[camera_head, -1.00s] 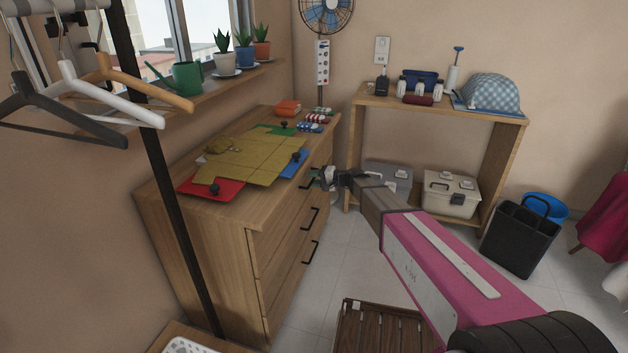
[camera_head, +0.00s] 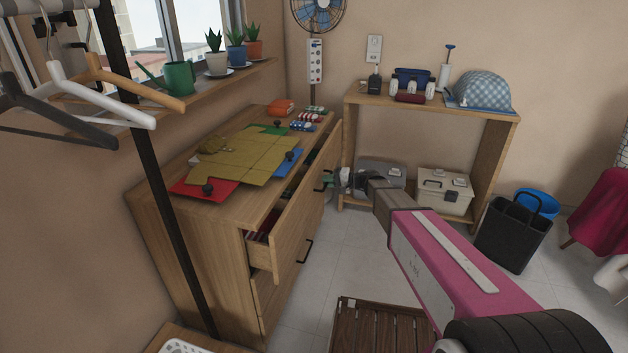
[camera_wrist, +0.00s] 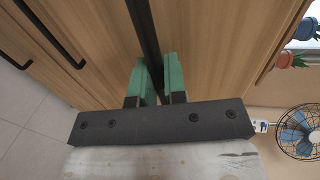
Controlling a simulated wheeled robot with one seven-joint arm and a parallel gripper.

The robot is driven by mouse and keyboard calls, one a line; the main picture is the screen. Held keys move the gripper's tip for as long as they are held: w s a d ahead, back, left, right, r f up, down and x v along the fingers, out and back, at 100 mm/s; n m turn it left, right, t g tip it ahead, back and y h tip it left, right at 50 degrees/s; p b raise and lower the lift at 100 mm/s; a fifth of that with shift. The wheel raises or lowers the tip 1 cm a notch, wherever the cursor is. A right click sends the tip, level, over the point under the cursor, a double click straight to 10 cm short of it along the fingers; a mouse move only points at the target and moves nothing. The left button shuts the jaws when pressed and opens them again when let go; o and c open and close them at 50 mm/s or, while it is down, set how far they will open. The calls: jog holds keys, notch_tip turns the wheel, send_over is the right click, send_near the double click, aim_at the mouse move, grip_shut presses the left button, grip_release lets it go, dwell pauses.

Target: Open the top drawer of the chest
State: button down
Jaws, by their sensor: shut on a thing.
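The wooden chest (camera_head: 185,258) stands against the left wall below the window. Its top drawer (camera_head: 291,224) is pulled partly out, and some dark red contents show at its near end. My gripper (camera_head: 331,181) is at the drawer's front, at the black top handle (camera_head: 321,187). In the wrist view my gripper's green fingers (camera_wrist: 160,82) are closed around the black handle bar (camera_wrist: 144,40), one on each side. In the head view my gripper partly hides the handle. A lower drawer's black handle (camera_head: 305,251) shows below, and that drawer is shut.
A yellow-brown folded sheet (camera_head: 243,154) and coloured pieces lie on the chest top. A wooden shelf unit (camera_head: 437,113) holds cases at the back. A slatted wooden crate (camera_head: 381,327) stands on the floor. A dark clothes-rail post (camera_head: 160,180) rises in front of the chest.

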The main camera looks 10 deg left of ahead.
jog(key=f+v, duration=0.2)
jog(key=v, duration=0.8)
jog(key=f+v, duration=0.1)
jog(key=v, duration=0.9)
jog(key=shift+d+f, duration=0.35)
jog(key=shift+f, duration=0.05)
jog(key=shift+s, duration=0.1)
jog(key=c, duration=1.2)
grip_release()
jog(key=shift+d, duration=0.1)
jog(key=v, duration=1)
jog(key=shift+d, duration=0.3)
jog(key=shift+s+r, duration=0.1)
